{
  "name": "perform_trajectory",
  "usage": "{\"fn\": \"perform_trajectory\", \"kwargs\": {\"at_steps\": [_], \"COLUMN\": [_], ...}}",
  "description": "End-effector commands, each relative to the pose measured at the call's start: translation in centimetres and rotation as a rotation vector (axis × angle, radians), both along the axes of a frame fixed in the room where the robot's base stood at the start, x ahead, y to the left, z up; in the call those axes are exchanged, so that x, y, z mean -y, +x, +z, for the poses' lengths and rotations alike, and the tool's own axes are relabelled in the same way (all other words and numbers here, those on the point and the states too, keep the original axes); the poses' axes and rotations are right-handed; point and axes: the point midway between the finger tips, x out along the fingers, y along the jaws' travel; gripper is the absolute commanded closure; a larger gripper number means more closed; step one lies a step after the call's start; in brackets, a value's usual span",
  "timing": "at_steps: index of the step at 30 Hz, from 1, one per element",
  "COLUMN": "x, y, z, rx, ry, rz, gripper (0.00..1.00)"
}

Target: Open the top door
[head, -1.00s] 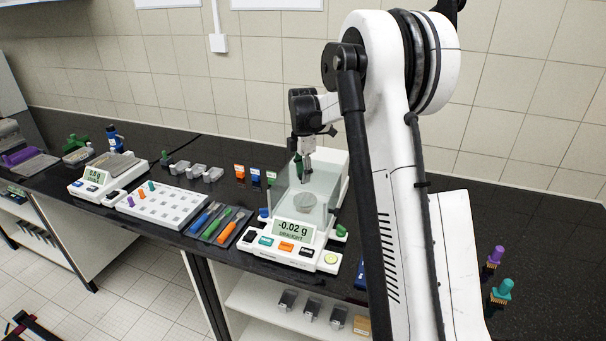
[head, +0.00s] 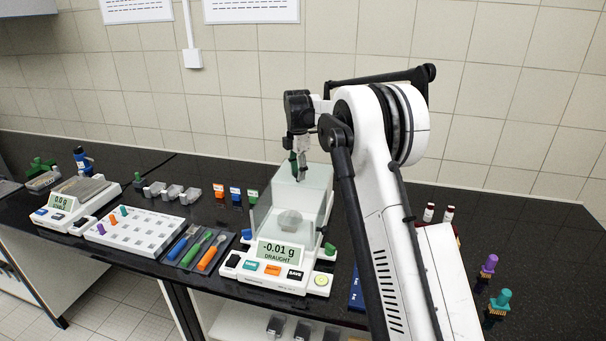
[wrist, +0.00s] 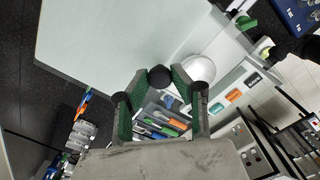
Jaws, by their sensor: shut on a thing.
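The balance (head: 278,278) stands on the black bench, with a clear glass draught shield (head: 262,215) around its pan (head: 290,220). Its display (head: 283,252) reads -0.01 g and DRAUGHT. The top door (wrist: 110,45) shows in the wrist view as a large pale translucent panel. My gripper (head: 297,172) is over the rear part of the shield. In the wrist view my gripper (wrist: 160,88) has its green-padded fingers closed around a small dark door knob (wrist: 159,77). The round pan shows beside the panel's right edge.
Left of the balance are a tool mat (head: 199,248), a white rack (head: 135,235) and a second balance (head: 75,203). Small coloured blocks (head: 236,195) stand behind the mat. Purple (head: 487,270) and teal (head: 499,302) capped items stand at the right.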

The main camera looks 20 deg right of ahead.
Motion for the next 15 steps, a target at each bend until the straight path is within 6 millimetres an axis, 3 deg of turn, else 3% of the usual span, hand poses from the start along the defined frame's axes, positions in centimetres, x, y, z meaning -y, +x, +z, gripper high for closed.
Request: {"fn": "perform_trajectory", "kwargs": {"at_steps": [2,3,7,15], "x": [0.00,0.00,0.00,0.03], "y": [-0.02,-0.02,-0.02,-0.04], "z": [0.06,0.05,0.04,0.10], "rx": [0.000,0.000,0.000,0.000], "ry": [0.000,0.000,0.000,0.000], "rz": [0.001,0.000,0.000,0.000], "gripper": [1.00,0.75,0.58,0.58]}}
